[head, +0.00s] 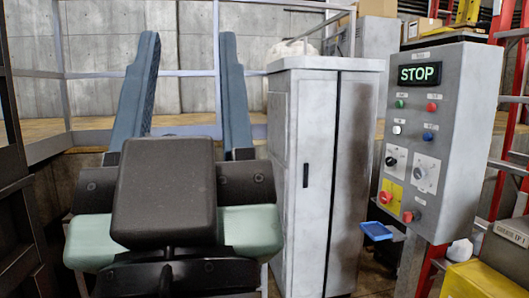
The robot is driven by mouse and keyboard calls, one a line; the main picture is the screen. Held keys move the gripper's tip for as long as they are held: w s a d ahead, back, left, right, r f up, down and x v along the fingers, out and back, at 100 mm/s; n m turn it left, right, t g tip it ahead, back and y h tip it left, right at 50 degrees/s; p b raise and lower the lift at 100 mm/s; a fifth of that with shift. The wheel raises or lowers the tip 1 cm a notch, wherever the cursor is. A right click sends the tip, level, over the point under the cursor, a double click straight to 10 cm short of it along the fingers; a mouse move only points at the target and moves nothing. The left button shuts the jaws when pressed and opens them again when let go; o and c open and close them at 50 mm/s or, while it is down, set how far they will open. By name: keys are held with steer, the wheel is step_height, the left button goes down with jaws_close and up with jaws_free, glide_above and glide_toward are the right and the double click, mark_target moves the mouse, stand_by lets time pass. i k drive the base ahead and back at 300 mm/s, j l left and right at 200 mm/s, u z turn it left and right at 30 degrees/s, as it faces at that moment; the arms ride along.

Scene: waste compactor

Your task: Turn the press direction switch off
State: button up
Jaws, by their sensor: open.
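A grey control panel (465,110) stands at the right, with a lit green STOP display (419,74) near its top. Below the buttons are two rotary switches: a black knob (391,161) on the left and a larger dial (420,173) on a light plate to its right. Their labels are too small to read, so I cannot tell which is the press direction switch. My gripper (189,40) is at the left, its two blue-grey fingers pointing up and wide apart, empty. It is well left of the panel and touches no switch.
A tall grey cabinet (305,170) stands between my gripper and the panel. The panel has several coloured buttons and a red knob on a yellow plate (390,193). A blue tray (376,231) sits low beside it. Red ladders (508,110) and a yellow box (480,281) are at the right.

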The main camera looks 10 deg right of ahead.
mark_target(389, 161)
steer(key=i+z, duration=0.25)
steer(key=i, duration=0.25)
steer(key=i+j+z, duration=0.2)
steer(key=i, duration=0.3)
steer(key=i+j+z, duration=0.25)
steer(key=i, duration=0.2)
steer(key=i+j+z, duration=1.1)
steer(key=j, duration=0.2)
steer(key=k+l, duration=0.05)
